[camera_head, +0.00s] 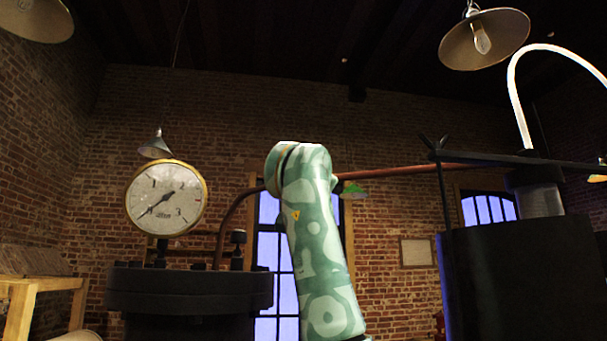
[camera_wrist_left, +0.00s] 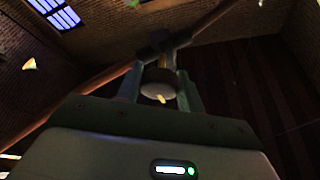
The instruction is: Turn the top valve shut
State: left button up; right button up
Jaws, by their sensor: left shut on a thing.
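In the left wrist view my left gripper (camera_wrist_left: 163,62) has its two fingers pointing up and away. It is shut on a small dark part at the fingertips, which looks like the top valve's handle (camera_wrist_left: 165,41). A round pale knob-like piece shows between the fingers; I cannot tell what it belongs to. A reddish pipe runs diagonally behind the fingertips. In the head view a green patterned link of my arm stands in the middle and hides what is behind it; neither gripper shows there. The handle's angle is unclear.
A round brass-rimmed gauge (camera_head: 166,198) stands on a dark jar lid (camera_head: 188,288) at left. A copper pipe (camera_head: 400,171) runs behind my arm towards a large dark vessel (camera_head: 530,280) at right. A wooden bench (camera_head: 45,287) stands at far left. Lamps hang overhead.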

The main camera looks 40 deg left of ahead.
pick_arm(q)
jog(key=o, duration=1)
jog(key=shift+d, duration=0.1)
jog(key=shift+s+d+f, duration=0.15)
jog(key=shift+s+f, duration=0.05)
jog(key=b+v, duration=0.5)
jog(key=v, duration=1)
jog(key=shift+s+d+b, duration=0.25)
jog(key=shift+b, duration=0.05)
jog(key=shift+f, duration=0.1)
